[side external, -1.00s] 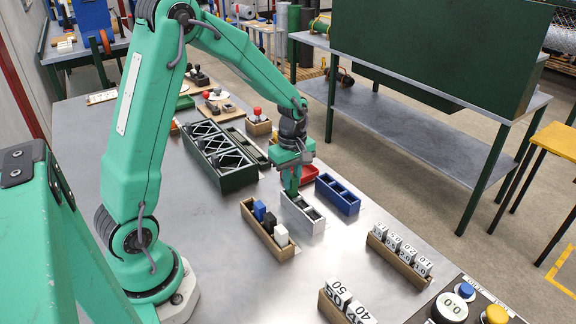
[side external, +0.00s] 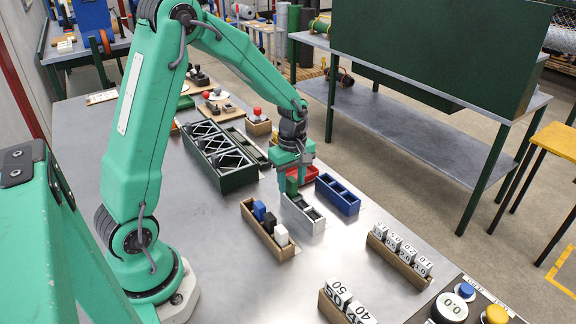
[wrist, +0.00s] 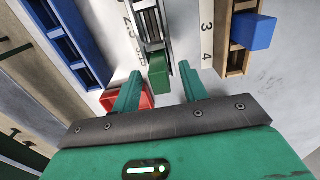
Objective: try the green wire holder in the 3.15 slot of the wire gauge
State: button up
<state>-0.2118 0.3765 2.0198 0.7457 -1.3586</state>
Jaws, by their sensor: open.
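The green wire holder (wrist: 158,73) stands in the end slot, nearest my gripper, of the pale grey wire gauge (wrist: 138,12). I cannot clearly read that slot's label or tell how deep the holder sits. In the side view the green holder (side external: 291,186) shows at the far left end of the gauge (side external: 315,222), whose other visible slots look empty. My gripper (side external: 292,181) is just above that end. In the wrist view my gripper (wrist: 159,82) is open, with one finger on each side of the holder and gaps between.
A wooden rack (side external: 261,235) with blue, black and white holders stands in front of the gauge. A blue tray (side external: 338,196) and a red tray (side external: 306,174) lie close behind it. A dark green rack (side external: 222,158) stands to the left. Numbered blocks (side external: 397,247) stand right.

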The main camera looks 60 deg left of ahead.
jog(key=shift+r, duration=3.9)
jog(key=shift+s+d+r+m, duration=0.25)
jog(key=shift+r+m, duration=0.05)
jog(key=shift+r, duration=0.15)
jog(key=s+d+r+m+t, duration=0.2)
jog(key=s+d+r+m, duration=0.2)
jog(key=s+m, duration=0.4)
jog(key=s+d+r+m+t, duration=0.3)
jog(key=s+d+r+m, duration=0.1)
jog(key=s+m, duration=0.4)
jog(key=shift+s+r+m+t, duration=0.3)
jog(key=shift+r+m, duration=0.4)
jog(key=shift+r, duration=0.2)
